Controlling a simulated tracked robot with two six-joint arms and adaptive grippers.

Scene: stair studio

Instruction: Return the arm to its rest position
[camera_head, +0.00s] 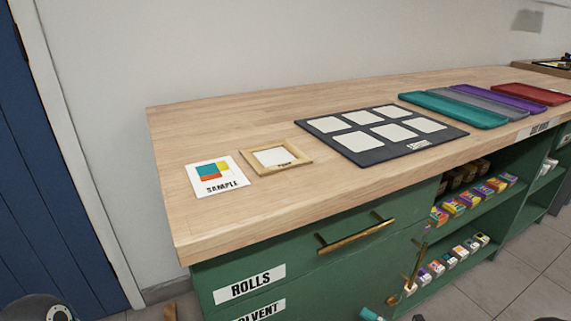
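Neither gripper shows in the head view. A rounded grey part at the bottom left corner looks like a piece of my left arm, and its gripper is out of the picture. I cannot tell how my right arm stands. The green workbench with a wooden top (225,128) fills the middle of the view, and no gripper is over it or touching it.
On the bench lie a SAMPLE card (216,176), a wooden frame (251,168), a dark board with several white squares (328,145) and coloured trays (455,112). A drawer handle (355,233) sticks out in front. Small boxes (454,208) fill open shelves. A blue door (45,200) stands left.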

